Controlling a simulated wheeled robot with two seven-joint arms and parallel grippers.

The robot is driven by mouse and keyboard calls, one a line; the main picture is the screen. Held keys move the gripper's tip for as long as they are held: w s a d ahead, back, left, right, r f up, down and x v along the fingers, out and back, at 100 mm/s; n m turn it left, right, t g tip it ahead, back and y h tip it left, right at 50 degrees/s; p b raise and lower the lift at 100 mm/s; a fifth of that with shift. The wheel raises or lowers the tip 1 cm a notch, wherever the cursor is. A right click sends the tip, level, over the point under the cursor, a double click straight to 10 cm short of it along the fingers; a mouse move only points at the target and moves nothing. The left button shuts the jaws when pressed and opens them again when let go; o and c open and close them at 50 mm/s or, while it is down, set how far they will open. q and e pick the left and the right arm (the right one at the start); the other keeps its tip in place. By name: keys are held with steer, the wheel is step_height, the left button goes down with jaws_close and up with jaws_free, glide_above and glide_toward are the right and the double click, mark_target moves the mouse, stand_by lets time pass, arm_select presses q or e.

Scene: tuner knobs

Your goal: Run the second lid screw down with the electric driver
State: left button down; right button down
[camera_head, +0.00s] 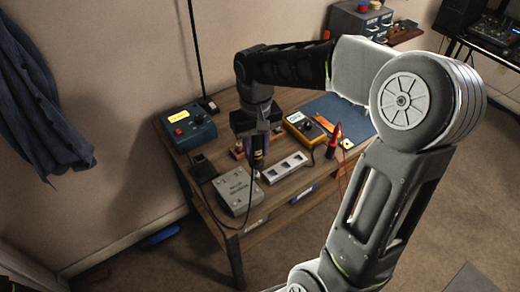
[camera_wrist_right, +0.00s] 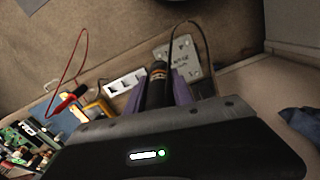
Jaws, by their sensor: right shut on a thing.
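My right gripper (camera_head: 257,146) points down over the bench and is shut on the dark electric driver (camera_head: 258,162). In the right wrist view the driver (camera_wrist_right: 157,84) lies between the two purplish fingers (camera_wrist_right: 159,98), its lower end toward the grey box. The grey metal box (camera_head: 234,190) sits at the bench's front left, its lid facing up with dark lettering; the wrist view shows the box (camera_wrist_right: 181,58) too. The driver's tip is near the box's far right corner in the head view. I cannot tell whether it touches a screw. My left gripper is out of view.
A blue mat (camera_head: 345,113) lies at the right. A black cable passes beside the driver.

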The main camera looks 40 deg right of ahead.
mark_target(257, 166)
steer(key=shift+f, duration=0.1)
steer(key=shift+f+b, duration=2.05)
steer(key=shift+f, duration=0.55)
steer(key=shift+f+b, duration=0.65)
steer(key=shift+f, duration=0.15)
stand_by(1.5)
steer(key=shift+r+p, duration=1.95)
steer(key=shift+r, duration=0.6)
